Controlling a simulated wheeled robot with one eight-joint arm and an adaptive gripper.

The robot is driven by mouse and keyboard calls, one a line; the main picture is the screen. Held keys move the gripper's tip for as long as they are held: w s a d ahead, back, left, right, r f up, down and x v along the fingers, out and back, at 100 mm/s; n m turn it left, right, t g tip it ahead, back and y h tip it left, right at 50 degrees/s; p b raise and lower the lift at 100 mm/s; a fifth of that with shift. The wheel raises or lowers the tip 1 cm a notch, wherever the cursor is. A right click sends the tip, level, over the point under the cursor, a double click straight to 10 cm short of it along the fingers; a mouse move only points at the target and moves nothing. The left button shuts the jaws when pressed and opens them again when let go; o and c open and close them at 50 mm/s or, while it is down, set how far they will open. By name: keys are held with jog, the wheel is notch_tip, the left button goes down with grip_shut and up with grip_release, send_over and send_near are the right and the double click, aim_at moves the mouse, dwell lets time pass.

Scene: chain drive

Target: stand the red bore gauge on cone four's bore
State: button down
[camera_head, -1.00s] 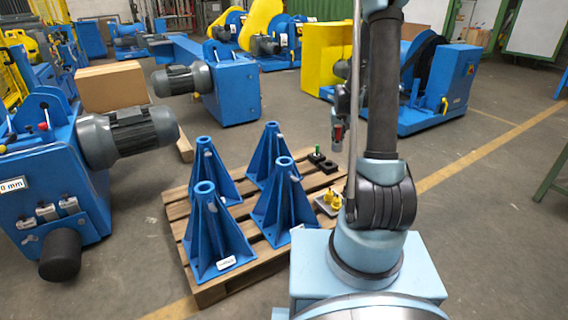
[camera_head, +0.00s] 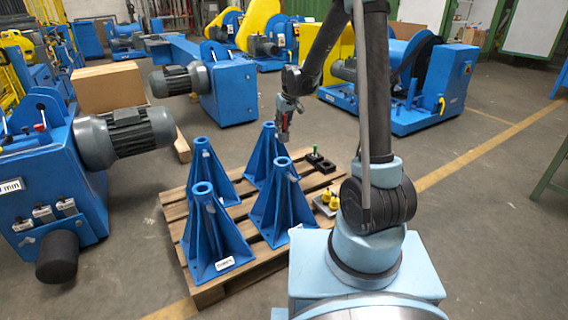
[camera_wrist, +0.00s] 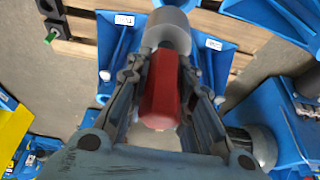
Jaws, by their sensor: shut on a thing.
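My gripper (camera_head: 285,118) is shut on the red bore gauge, which has a red handle (camera_wrist: 161,92) and a grey cylindrical end (camera_wrist: 170,28) pointing away from the jaws. In the head view the gauge hangs just above and right of the back right blue cone (camera_head: 265,155), apart from it as far as I can tell. The other blue cones are the front right (camera_head: 283,200), back left (camera_head: 208,165) and front left (camera_head: 211,235). Each stands upright with an open round top. The labels are too small to read, so I cannot tell which is cone four.
The cones stand on a wooden pallet (camera_head: 222,285). A green-topped piece in a black block (camera_head: 314,156), an empty-looking black block (camera_head: 326,167) and yellow pieces (camera_head: 330,197) sit at its right edge. A blue machine with a grey motor (camera_head: 125,135) stands left.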

jog(key=shift+s+a, duration=0.15)
jog(key=shift+a, duration=0.15)
jog(key=shift+a+f, duration=0.1)
jog(key=shift+f, duration=0.35)
notch_tip(320, 180, down, 9)
jog(key=shift+f, duration=0.4)
jog(key=c, duration=1.4)
grip_release()
